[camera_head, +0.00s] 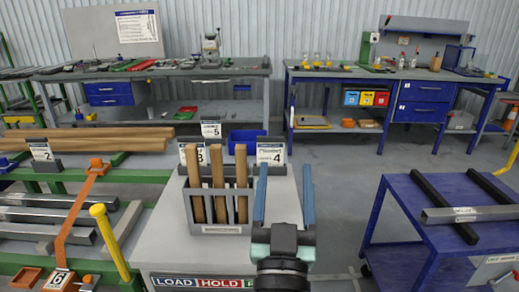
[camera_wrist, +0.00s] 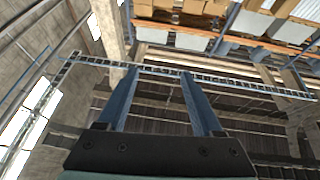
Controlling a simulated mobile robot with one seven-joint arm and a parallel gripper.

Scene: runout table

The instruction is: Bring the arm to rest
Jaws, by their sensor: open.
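My gripper (camera_head: 284,192) is in the lower middle of the head view, in front of the right side of a grey-topped stand. Its two blue fingers are wide apart, with nothing between them. In the wrist view my gripper (camera_wrist: 160,75) also shows its fingers apart and empty. That view looks out to the ceiling beams and high shelves, with no work surface in sight. The arm behind the gripper is mostly outside the head view.
A grey rack (camera_head: 218,222) holding several wooden bars stands on the stand (camera_head: 165,240), close left of my gripper. A blue cart (camera_head: 400,212) with metal bars is at right. Green racks with stock are at left. Workbenches line the back; grey floor (camera_head: 340,165) lies between.

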